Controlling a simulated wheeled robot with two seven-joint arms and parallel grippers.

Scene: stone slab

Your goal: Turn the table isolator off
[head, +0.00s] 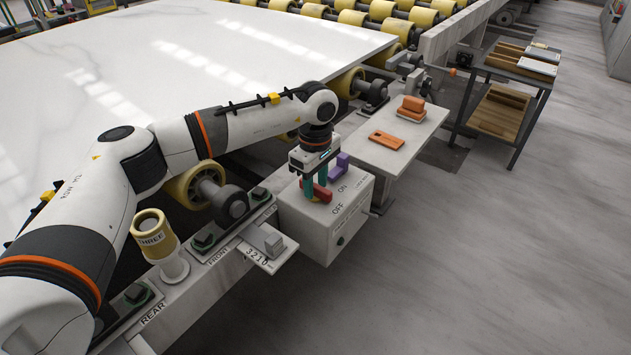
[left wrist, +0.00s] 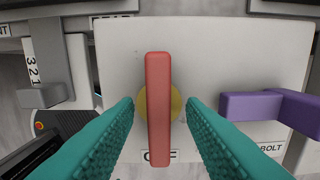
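The isolator is a white box (head: 318,228) at the slab table's edge, with ON and OFF lettering on its top. Its red bar handle (head: 323,193) sits on a yellow round hub. In the left wrist view the red handle (left wrist: 158,100) stands upright in the picture, its lower end covering the middle of the OFF label (left wrist: 159,156). My left gripper (head: 314,188) is over the box from above. Its teal fingers (left wrist: 160,112) are open, one on each side of the handle, with gaps showing. My right gripper is in neither view.
A purple bolt piece (head: 342,162) stands beside the handle, close to my right-hand finger in the wrist view. A numbered slide lever (head: 268,242) and a yellow-topped post marked THREE (head: 152,230) lie left. A side shelf (head: 385,148) holds orange items.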

